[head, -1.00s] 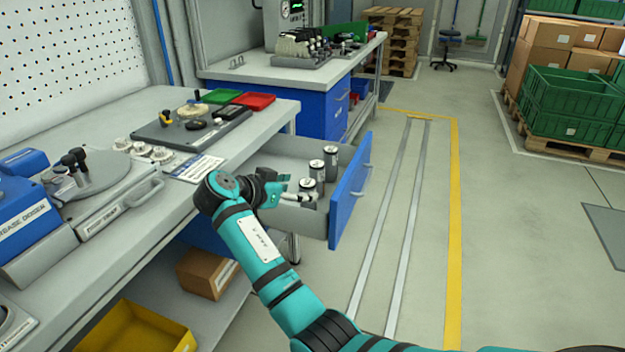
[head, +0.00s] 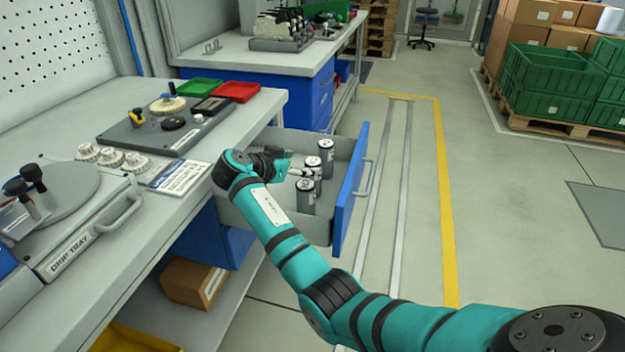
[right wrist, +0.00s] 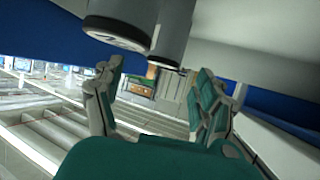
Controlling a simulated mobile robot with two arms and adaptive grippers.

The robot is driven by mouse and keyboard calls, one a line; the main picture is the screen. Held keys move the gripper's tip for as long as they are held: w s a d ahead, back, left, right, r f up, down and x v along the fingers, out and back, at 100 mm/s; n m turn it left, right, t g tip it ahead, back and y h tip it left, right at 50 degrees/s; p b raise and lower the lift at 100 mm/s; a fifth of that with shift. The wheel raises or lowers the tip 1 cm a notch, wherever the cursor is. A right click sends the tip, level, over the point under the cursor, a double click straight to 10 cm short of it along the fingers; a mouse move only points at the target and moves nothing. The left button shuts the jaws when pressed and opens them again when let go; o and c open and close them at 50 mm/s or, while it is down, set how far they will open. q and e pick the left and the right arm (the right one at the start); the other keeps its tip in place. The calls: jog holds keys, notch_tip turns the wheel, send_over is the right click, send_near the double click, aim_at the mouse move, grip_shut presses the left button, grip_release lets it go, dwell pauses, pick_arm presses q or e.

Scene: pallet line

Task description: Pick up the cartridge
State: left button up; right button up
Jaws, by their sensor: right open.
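Three grey cylindrical cartridges with pale tops stand upright in the open drawer: a front one (head: 305,198), a middle one (head: 316,184) and a back one (head: 326,152). My right gripper (head: 296,172) is open at the left side of this row, close to the middle and front cartridges. Its fingers partly hide the middle one. In the right wrist view, the open fingers (right wrist: 160,85) show nothing gripped. A near cartridge (right wrist: 118,28) and another behind it (right wrist: 172,38) fill the top of that view; I cannot tell whether a finger touches them. My left gripper is not in view.
The drawer's blue front (head: 350,190) stands to the right of the cartridges. The workbench (head: 120,235) lies left of my arm, with a drip tray (head: 95,235) and a grey fixture board (head: 150,130). A cardboard box (head: 190,283) sits below. The floor at right is open.

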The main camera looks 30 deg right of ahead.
aim_at(311, 162)
jog(key=shift+x, duration=0.9)
jog(key=x, duration=0.4)
jog(key=shift+w+d+f+b, duration=0.1)
jog(key=shift+w+d+b, duration=0.2)
jog(key=shift+w, duration=0.1)
jog(key=shift+w+d+f, duration=0.1)
jog(key=shift+d+f, duration=0.05)
jog(key=shift+d, duration=0.15)
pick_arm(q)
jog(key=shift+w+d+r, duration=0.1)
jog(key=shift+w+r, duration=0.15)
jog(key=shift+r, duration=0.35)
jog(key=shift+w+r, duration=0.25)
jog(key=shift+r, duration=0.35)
pick_arm(e)
jog(key=c, duration=0.7)
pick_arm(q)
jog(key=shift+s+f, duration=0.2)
pick_arm(e)
grip_shut()
